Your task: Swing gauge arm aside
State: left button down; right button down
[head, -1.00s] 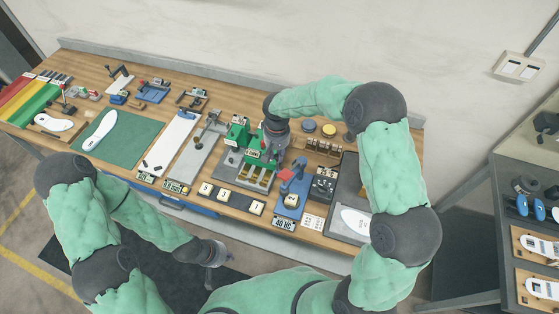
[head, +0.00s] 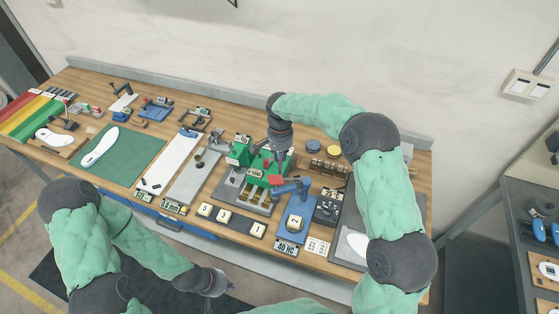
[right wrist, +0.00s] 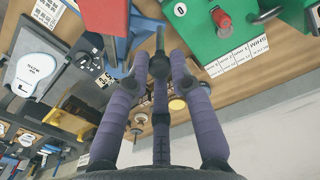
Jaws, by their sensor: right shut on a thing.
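The gauge arm (head: 292,188) is a blue bar with a red part, on the blue station (head: 298,205) in the head view. It points left, toward the front of the green press (head: 262,170). A block marked 2 (head: 294,222) sits uncovered on the station. My right gripper (head: 280,160) is over the arm's free end.
A green mat (head: 120,155) with a white insole (head: 100,148) lies farther left. The green press is close beside my right gripper.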

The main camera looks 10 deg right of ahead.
dwell(0.4)
jog(key=c, duration=1.1)
grip_release()
notch_tip(320, 180, up, 12)
